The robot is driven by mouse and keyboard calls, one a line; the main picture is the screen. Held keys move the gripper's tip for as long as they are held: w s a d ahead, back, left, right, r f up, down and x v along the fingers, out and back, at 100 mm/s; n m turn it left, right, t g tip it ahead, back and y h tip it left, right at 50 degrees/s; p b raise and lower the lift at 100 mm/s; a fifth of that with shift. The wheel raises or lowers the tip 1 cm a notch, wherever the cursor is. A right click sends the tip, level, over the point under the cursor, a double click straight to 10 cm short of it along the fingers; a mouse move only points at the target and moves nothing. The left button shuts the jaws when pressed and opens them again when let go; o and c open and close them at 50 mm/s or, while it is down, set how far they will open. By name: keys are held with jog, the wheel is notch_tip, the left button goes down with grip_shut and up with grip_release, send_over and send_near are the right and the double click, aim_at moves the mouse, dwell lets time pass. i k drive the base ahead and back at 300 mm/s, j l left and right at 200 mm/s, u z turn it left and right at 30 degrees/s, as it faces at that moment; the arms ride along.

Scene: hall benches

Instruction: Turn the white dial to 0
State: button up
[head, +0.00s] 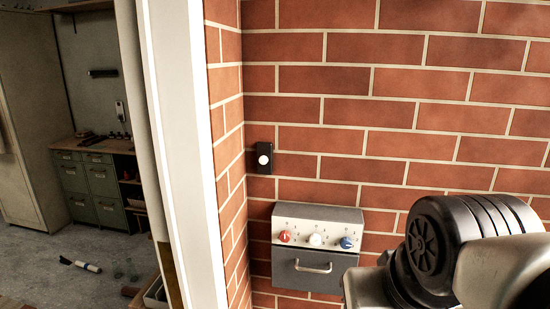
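The white dial (316,240) is the middle of three dials on a small metal control box mounted on the brick wall. A red dial (285,236) is to its left and a blue dial (346,243) to its right. Small marks stand around the dials, too small to read, so I cannot tell the white dial's setting. The box (330,216) has a dark front panel with a silver handle (313,267) below the dials. My arm is at the lower right, close to the box's right side in the picture. My gripper is not in view.
A black plate with a round white button (264,160) is on the wall above the box. A white door frame (185,150) stands at left. Beyond it are a green drawer cabinet (95,185) and a floor with loose items (82,265).

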aim_at(315, 239)
jog(key=j+z, duration=0.25)
jog(key=j, duration=0.35)
jog(key=j+z, duration=0.25)
jog(key=j, duration=0.35)
jog(key=k+j+z, duration=0.25)
jog(key=j, duration=0.3)
jog(key=i+j, duration=0.15)
